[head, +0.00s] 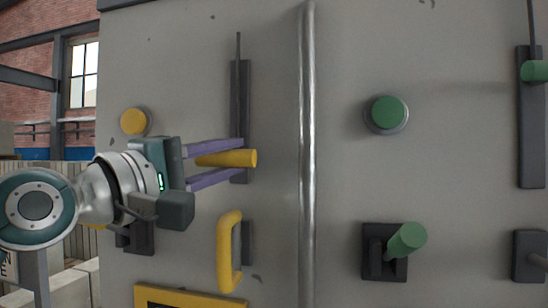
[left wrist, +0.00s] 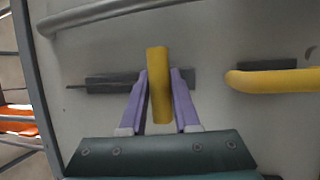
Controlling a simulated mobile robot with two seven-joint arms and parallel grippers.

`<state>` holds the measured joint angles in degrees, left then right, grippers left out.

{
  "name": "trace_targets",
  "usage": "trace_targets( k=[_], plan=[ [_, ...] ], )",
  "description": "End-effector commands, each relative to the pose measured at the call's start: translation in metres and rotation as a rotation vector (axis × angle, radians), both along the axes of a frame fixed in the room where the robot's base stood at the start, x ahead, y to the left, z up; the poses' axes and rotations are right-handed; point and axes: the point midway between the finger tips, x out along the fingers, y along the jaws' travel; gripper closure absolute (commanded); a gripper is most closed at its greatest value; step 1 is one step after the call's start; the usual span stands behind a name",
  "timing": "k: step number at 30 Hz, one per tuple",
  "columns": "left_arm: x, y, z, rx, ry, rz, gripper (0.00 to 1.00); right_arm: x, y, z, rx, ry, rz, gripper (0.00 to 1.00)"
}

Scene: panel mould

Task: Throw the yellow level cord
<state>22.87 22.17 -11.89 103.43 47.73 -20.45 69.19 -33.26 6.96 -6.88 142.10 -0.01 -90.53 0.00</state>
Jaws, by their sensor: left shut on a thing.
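The yellow level cord's handle (head: 238,158), a yellow cylinder, sits at the lower part of a dark upright slot plate (head: 240,105) on the grey panel. A thin dark cord or rod runs up from it. My left gripper (head: 241,159) has its purple fingers above and below the handle and is shut on it. In the left wrist view, the handle (left wrist: 158,85) stands between the two fingers (left wrist: 158,100), with the slot plate (left wrist: 110,83) behind it. My right gripper is not in view.
A yellow grab handle (head: 229,250) is just below. A yellow button (head: 134,121) is at the left. A metal pipe (head: 307,150) runs vertically to the right. Beyond it are a green button (head: 388,113), a green lever (head: 405,240) and a green cord handle (head: 535,71).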

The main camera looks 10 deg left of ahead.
Motion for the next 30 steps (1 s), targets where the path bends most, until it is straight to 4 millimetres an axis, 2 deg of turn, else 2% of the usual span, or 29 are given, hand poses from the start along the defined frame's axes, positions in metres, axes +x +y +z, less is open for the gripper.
trace_targets(
  k=[3, 30],
  plan=[
    [-0.0002, 0.0001, 0.0006, 0.000, -0.002, 0.000, 1.00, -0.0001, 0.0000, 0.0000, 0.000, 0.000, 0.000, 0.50],
    [-0.0002, 0.0003, 0.0013, 0.000, -0.004, 0.001, 1.00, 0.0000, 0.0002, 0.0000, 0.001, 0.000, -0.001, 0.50]
  ],
)
